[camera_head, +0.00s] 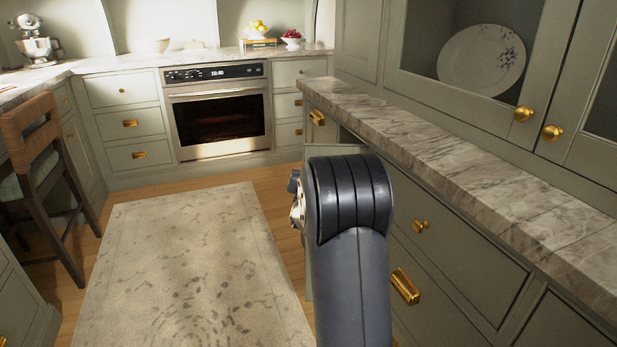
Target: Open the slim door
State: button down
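A narrow grey-green door panel (330,150) stands out from the right-hand cabinet run under the marble counter and looks swung open. Its top edge shows above my arm, and a thin strip of it shows left of my arm. A dark gap shows between the panel and the cabinet front. My arm hides most of the panel and its handle. A small metallic part at my arm's end, at or near my gripper (297,200), pokes out on the left. The fingers are hidden, so I cannot tell whether they touch the door.
The marble counter (450,150) runs along the right above drawers with brass knobs and pulls. Glass-door upper cabinets hold a plate (481,60). A rug (190,265) covers the open floor at left. An oven (218,110) stands at the back, a chair (45,180) at far left.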

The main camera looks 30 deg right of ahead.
jog(key=c, duration=1.1)
grip_release()
jog(key=p+v, duration=0.1)
jog(key=v, duration=0.9)
jog(key=shift+s+a, duration=0.2)
jog(key=shift+s, duration=0.15)
jog(key=shift+c, duration=0.2)
